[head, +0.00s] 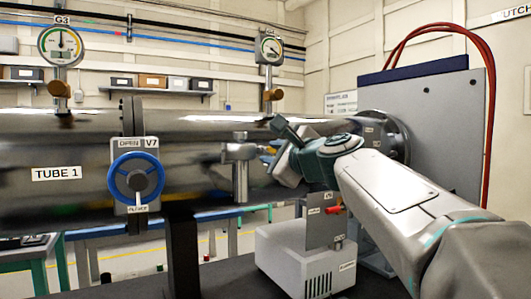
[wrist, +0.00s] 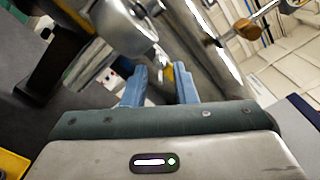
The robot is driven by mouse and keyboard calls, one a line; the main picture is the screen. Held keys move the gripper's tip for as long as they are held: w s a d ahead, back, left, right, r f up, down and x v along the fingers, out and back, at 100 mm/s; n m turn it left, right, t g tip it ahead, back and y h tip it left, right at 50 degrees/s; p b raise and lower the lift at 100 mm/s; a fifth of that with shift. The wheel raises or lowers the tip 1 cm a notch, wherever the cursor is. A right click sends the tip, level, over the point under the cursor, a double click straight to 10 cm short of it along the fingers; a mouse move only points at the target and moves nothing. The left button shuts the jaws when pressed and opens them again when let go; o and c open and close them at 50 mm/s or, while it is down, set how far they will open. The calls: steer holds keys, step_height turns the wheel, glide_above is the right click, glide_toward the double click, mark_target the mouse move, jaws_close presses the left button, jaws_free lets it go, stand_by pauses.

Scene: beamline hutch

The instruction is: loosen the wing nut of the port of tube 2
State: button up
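Tube 2 (head: 215,125), a shiny steel pipe, runs right from the blue-wheeled valve. Its port (head: 240,160) is a grey stub fitting on the near side; a rounded metal part of it seems to fill the top of the wrist view (wrist: 122,28). My gripper (head: 270,152) is just right of the port. In the wrist view its two blue fingers (wrist: 160,76) stand apart.
The valve V7 (head: 136,178) with a blue handwheel joins tube 1 (head: 70,150) on the left. A gauge (head: 270,48) stands on tube 2. Below my gripper are a white pump box (head: 300,262) and a panel with a red lever (head: 334,210). A grey cabinet stands right.

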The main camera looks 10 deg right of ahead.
jaws_close()
